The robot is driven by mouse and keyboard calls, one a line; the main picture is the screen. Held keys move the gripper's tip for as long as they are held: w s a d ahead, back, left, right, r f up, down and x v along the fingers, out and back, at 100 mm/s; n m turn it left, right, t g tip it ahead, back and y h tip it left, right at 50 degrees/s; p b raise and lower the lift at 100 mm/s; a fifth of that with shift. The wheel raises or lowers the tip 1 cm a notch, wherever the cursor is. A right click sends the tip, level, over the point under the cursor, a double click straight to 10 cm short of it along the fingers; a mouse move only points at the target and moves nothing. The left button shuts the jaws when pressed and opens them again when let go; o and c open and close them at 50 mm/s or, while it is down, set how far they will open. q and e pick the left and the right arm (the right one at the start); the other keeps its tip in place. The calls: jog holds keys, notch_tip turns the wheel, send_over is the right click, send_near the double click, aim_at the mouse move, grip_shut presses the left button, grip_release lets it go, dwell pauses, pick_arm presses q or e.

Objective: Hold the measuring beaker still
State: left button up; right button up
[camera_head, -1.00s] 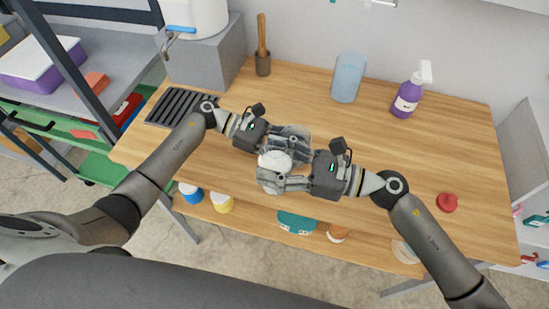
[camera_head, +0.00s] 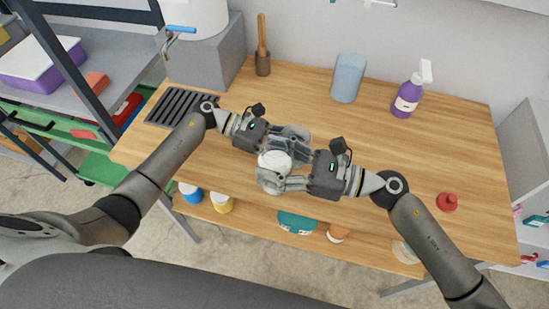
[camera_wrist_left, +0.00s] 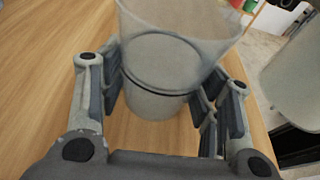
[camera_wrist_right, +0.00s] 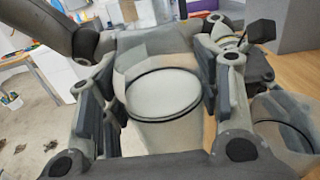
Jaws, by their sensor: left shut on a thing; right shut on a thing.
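My left gripper (camera_head: 294,138) is shut on a clear beaker, seen between its fingers in the left wrist view (camera_wrist_left: 155,75). This beaker has a wide open rim and a dark ring line. My right gripper (camera_head: 272,172) is shut on a second clear vessel, which shows in the right wrist view (camera_wrist_right: 168,135) with a pale round surface and a dark ring. In the head view the two vessels are close together above the table, and the fingers partly cover them. I cannot tell which is the measuring beaker, or whether they touch.
The wooden table (camera_head: 400,150) has free room at its right. A blue-tinted clear container (camera_head: 348,78) and a purple spray bottle (camera_head: 408,98) stand at the back. A red object (camera_head: 447,203) lies at the right; a black grille (camera_head: 180,107) is at the left.

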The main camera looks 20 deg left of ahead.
aim_at(281, 143)
jog(key=shift+f, duration=2)
jog(key=shift+w+m, duration=0.1)
jog(key=shift+m, duration=0.2)
jog(key=shift+w+d+r+m, duration=0.1)
jog(key=shift+w+r+m, duration=0.25)
jog(key=shift+m, duration=0.45)
jog(key=shift+w+r+m+y, duration=0.3)
jog(key=shift+r+m, duration=0.3)
jog(key=shift+m, duration=0.2)
jog(key=shift+w+d+r+m, duration=0.1)
jog(key=shift+w+r+m, duration=0.1)
jog(key=shift+r+m, duration=0.4)
jog(key=shift+w+r+m, duration=0.15)
jog(key=shift+r+m, duration=0.15)
jog(key=shift+r, duration=0.55)
jog(key=shift+w+r+m+t, duration=0.15)
jog(key=shift+w+r+m, duration=0.15)
jog(key=shift+m, duration=0.25)
jog(key=shift+w+r+m+t, duration=0.15)
jog(key=shift+r+m, duration=0.2)
jog(key=shift+m, duration=0.2)
jog(key=shift+f+m+y, duration=0.3)
jog(key=shift+f+m, duration=0.4)
jog(key=shift+f, duration=0.05)
